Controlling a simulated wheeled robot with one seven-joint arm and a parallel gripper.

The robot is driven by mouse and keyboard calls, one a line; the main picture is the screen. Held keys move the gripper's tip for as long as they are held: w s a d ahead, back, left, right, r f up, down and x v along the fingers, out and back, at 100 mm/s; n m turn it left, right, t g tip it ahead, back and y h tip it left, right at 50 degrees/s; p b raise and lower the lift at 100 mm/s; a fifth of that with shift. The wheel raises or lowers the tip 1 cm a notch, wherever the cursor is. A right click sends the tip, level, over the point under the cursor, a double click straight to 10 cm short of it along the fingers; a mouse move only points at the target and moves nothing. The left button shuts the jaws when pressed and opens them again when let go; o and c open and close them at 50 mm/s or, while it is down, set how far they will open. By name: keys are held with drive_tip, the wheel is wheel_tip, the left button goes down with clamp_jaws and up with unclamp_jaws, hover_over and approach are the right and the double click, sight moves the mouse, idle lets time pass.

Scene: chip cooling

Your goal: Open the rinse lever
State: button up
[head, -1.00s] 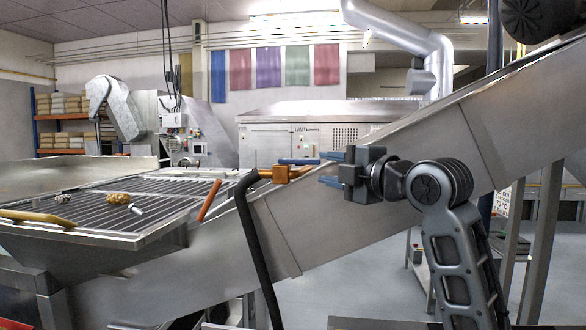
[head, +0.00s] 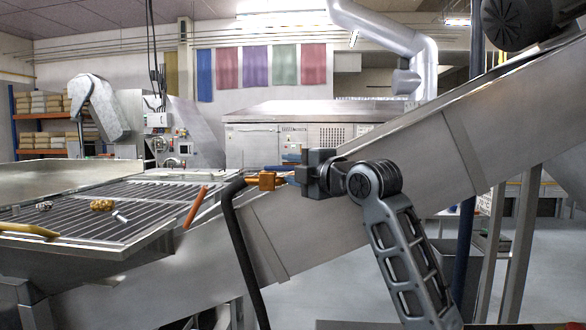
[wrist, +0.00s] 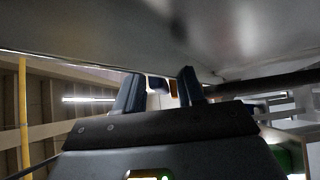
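The rinse valve is a small orange body (head: 266,181) at the end of a black hose, beside the sloping steel conveyor. Its blue rinse lever (head: 288,161) points right, towards my gripper, and is partly hard to tell from my blue fingers. My gripper (head: 291,168) is just right of the valve, its fingers pointing left at it. In the wrist view the two fingers (wrist: 160,90) stand apart, with a small orange piece (wrist: 173,88) in the gap beyond them. I cannot tell whether a finger touches the lever.
The conveyor's steel side wall (head: 400,160) rises to the right close behind my gripper. The black hose (head: 240,250) hangs down left of it. A slatted steel table (head: 110,235) on the left carries an orange-handled tool (head: 195,207) and small pieces.

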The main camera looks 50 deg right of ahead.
drive_tip(key=shift+c, duration=0.4)
clamp_jaws()
